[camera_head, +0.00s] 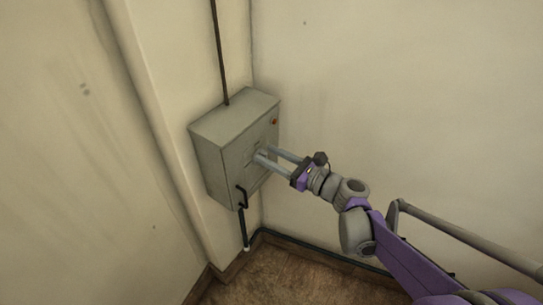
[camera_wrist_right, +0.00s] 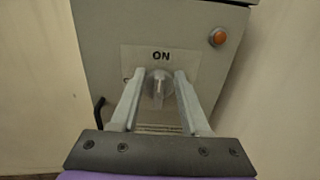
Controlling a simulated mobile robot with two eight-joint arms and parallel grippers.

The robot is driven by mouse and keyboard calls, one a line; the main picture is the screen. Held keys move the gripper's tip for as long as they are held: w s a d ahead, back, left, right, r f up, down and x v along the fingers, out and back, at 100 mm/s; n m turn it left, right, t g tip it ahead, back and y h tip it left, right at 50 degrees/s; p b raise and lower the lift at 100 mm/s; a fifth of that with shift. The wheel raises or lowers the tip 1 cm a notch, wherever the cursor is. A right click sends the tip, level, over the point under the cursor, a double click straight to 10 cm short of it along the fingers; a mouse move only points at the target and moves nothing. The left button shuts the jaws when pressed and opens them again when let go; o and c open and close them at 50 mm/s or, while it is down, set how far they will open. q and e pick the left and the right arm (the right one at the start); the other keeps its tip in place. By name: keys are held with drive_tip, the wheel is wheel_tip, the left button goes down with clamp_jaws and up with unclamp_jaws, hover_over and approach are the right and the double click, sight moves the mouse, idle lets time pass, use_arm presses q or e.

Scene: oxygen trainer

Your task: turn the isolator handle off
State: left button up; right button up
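The isolator handle is a small pale grey knob (camera_wrist_right: 158,90) in the middle of the right wrist view, with its ridge upright below the word ON on a light label plate (camera_wrist_right: 130,62). It sits on the front of a grey wall box (camera_head: 222,160). My right gripper (camera_head: 266,154) reaches the box front in the head view. In the right wrist view its two fingers (camera_wrist_right: 157,80) are apart, one on each side of the knob, with gaps visible. Whether the fingertips touch the plate I cannot tell. My left gripper is in neither view.
An orange indicator (camera_head: 275,121) is at the box's upper right. A black door handle (camera_head: 242,196) sticks out at its lower left. A conduit (camera_head: 219,50) runs up from the box. Bare walls meet behind it, and the brown floor (camera_head: 275,275) below is clear.

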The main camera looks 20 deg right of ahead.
clamp_jaws()
idle(0.3)
drive_tip(key=n, duration=0.2)
drive_tip(key=n+p, duration=0.1)
drive_tip(key=shift+s+a, duration=0.25)
drive_tip(key=n, duration=0.2)
drive_tip(key=n+p, duration=0.1)
drive_tip(key=shift+s+a+f+n, duration=0.15)
drive_tip(key=shift+s+a+n, duration=0.05)
drive_tip(key=shift+a+n, duration=0.1)
drive_tip(key=n, duration=0.3)
drive_tip(key=f+n+p, duration=0.1)
drive_tip(key=n, duration=0.1)
drive_tip(key=shift+s+a, duration=0.25)
drive_tip(key=shift+a, duration=0.05)
drive_tip(key=n, duration=0.3)
drive_tip(key=f+n, duration=0.1)
drive_tip(key=n, duration=0.2)
drive_tip(key=shift+s+a+f, duration=0.1)
drive_tip(key=shift+n, duration=0.3)
